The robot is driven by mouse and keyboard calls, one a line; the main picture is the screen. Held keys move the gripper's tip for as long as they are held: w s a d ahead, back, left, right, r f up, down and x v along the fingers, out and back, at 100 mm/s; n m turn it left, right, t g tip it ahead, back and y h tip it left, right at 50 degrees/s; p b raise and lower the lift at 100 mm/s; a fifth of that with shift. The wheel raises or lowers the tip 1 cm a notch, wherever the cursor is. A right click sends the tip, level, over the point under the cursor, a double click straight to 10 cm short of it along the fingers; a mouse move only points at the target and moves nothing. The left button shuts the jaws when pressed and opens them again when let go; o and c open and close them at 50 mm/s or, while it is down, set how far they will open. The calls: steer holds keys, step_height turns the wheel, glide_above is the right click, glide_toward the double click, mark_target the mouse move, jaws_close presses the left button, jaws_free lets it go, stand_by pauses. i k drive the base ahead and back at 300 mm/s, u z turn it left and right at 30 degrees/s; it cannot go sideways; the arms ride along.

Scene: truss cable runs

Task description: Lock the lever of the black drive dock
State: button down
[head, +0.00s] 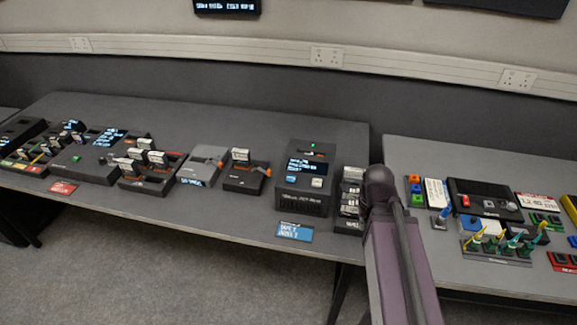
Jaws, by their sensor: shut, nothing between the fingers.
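A black dock (243,181) sits on the left table, left of the tall black box. A drive with a pale label (240,156) stands upright in it. A small orange lever (267,172) is at the dock's right side; its exact angle is too small to tell. A grey dock (203,163), also with an orange part, sits just left of it. My arm rises from the bottom right, well to the right of the black dock. Its dark rounded joint shows at the top, and my gripper cannot be seen.
The tall black box (305,180) with a screen stands right of the dock. A rack (350,212) of labelled pieces is beside my arm. A dark holder (146,181) with several drives sits to the left. A blue card (294,232) is at the front edge. The table behind is clear.

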mark_target(268, 172)
steer(key=z, duration=0.65)
steer(key=k, duration=0.95)
steer(key=u, duration=1)
steer(key=i, duration=0.9)
steer(key=z, duration=0.05)
